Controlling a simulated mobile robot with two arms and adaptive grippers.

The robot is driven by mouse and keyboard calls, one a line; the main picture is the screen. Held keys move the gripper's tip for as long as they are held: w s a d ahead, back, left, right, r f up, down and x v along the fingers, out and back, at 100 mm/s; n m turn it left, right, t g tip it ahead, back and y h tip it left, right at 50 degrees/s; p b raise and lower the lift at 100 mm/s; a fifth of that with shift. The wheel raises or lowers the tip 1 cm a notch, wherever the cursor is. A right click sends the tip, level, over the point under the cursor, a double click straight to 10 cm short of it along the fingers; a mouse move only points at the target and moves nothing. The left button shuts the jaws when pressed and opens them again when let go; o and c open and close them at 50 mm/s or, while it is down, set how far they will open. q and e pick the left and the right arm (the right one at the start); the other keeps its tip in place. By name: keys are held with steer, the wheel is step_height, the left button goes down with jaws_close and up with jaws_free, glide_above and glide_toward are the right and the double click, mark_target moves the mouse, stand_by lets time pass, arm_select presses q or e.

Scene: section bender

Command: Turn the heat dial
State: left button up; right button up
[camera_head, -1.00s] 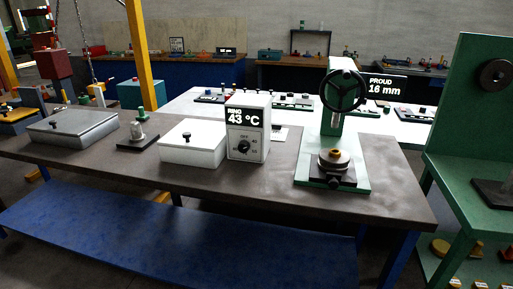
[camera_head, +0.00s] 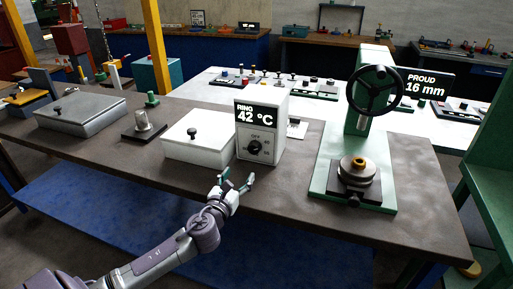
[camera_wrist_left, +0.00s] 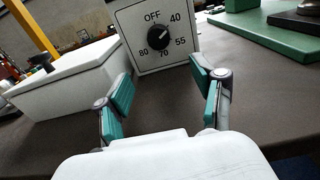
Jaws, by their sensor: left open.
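The heat dial is a round black knob (camera_head: 254,147) on the front of a white box (camera_head: 272,117), whose black display reads "RING 42 °C". In the left wrist view the knob (camera_wrist_left: 158,39) has a pale pointer line, with OFF, 40, 55, 70 and 80 printed around it. The pointer appears to aim up and right, between OFF and 40. My left gripper (camera_head: 238,180) is open and empty, in front of the box and below the dial. In the left wrist view its teal-padded fingers (camera_wrist_left: 160,98) stand apart, short of the knob. My right gripper is not seen.
A white lidded box (camera_head: 196,146) stands just left of the heater box. A green press (camera_head: 358,145) with a black handwheel stands to the right. A grey lidded box (camera_head: 80,113) is further left. The brown tabletop (camera_head: 290,185) in front of the heater is clear.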

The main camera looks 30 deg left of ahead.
mark_target(253, 151)
arm_select(q)
steer(key=shift+w+a+r, duration=0.1)
steer(key=shift+w+r, duration=0.2)
steer(key=shift+r, duration=0.05)
steer(key=shift+w+a+r, duration=0.15)
steer(key=shift+w+r, duration=0.05)
steer(key=shift+w, duration=0.35)
steer(key=shift+w+a+r, duration=0.1)
steer(key=shift+w+r, duration=0.1)
steer(key=shift+w, duration=0.35)
steer(key=x, duration=0.4)
steer(key=shift+f+p, duration=0.25)
steer(key=shift+p, duration=0.05)
steer(key=x, duration=0.4)
steer(key=shift+w, duration=0.55)
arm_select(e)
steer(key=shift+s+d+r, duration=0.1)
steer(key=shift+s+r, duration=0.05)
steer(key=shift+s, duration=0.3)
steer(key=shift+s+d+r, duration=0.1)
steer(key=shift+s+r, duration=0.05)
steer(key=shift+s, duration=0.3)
